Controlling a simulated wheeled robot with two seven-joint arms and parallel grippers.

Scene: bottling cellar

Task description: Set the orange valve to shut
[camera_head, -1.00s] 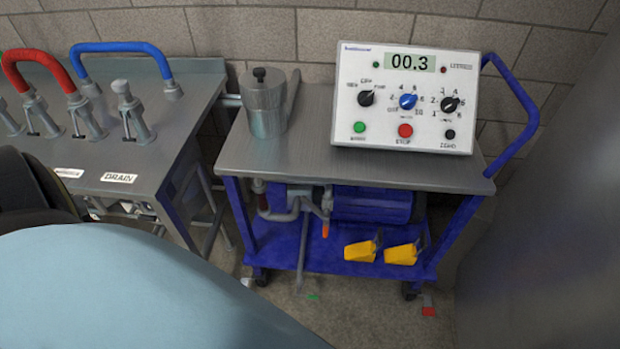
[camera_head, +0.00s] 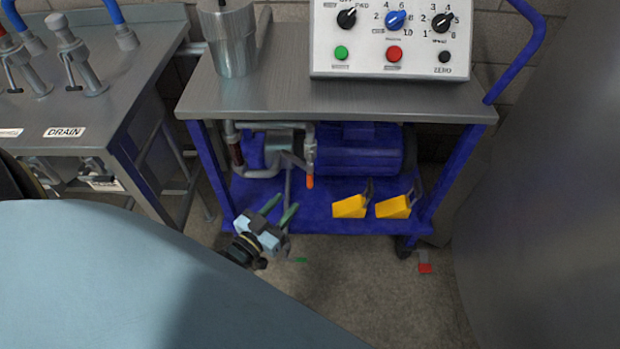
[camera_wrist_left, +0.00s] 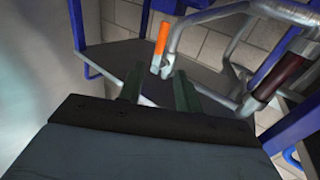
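The orange valve's handle (camera_head: 310,182) points down from the grey pipework at the front of the pump on the cart's lower level. In the left wrist view the orange handle (camera_wrist_left: 162,38) shows beyond the fingertips, a little above the gap between them. My left gripper (camera_head: 284,205) is in front of the cart, left of the handle and lower in the picture. Its two green fingers are apart with nothing between them. In the left wrist view the open fingers (camera_wrist_left: 158,88) are clear of the handle. My right gripper is not in view.
The blue cart (camera_head: 270,210) carries a blue motor (camera_head: 350,155) and two yellow wedges (camera_head: 349,207). A control box (camera_head: 390,70) and a metal canister (camera_head: 232,45) stand on its top. A steel bench (camera_head: 120,70) stands left; a large grey surface (camera_head: 550,180) fills the right.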

